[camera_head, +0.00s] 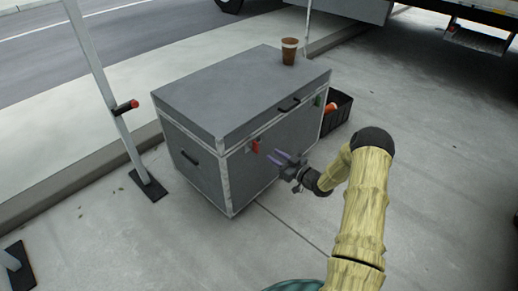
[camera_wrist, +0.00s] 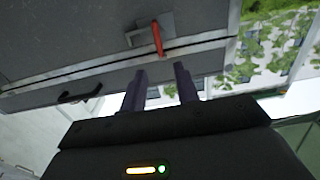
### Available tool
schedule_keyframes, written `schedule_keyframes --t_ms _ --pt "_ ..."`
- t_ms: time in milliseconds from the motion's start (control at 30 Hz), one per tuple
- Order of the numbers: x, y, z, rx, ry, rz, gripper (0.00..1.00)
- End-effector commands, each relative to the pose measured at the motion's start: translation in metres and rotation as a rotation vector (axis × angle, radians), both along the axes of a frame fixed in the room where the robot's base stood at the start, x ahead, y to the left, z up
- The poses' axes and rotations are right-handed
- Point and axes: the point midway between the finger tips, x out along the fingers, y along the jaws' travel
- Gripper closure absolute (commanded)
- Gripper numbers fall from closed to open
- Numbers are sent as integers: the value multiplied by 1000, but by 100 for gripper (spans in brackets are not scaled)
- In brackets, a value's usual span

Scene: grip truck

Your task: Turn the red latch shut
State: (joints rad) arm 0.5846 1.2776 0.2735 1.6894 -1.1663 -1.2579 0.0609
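The red latch (camera_head: 256,146) is on the front face of a grey case (camera_head: 210,98), near its left corner just under the lid seam. In the wrist view the red latch (camera_wrist: 157,38) is a narrow red handle on a grey plate, beyond my fingertips and apart from them. A green latch (camera_head: 318,100) is on the same face further right. My gripper (camera_head: 279,157) is in front of the case, a little right of and below the red latch. In the wrist view its two fingers (camera_wrist: 160,82) stand apart with nothing between them.
A brown cup (camera_head: 289,51) stands on the case lid. A black handle (camera_head: 289,104) is on the front between the latches. A black crate (camera_head: 340,108) with orange things sits to the right. A metal post (camera_head: 103,90) stands at left. The pavement in front is clear.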

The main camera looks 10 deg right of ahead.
Motion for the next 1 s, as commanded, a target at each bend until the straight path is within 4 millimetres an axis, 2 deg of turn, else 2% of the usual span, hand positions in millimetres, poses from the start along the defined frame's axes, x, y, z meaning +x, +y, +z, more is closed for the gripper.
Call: schedule_keyframes --t_ms 300,500,867,1000 --pt "46 34 -2 0 -1 2 69" --pt "68 50 -2 0 0 1 69" --pt "74 54 0 0 1 0 69" --pt "74 54 0 0 1 0 93"
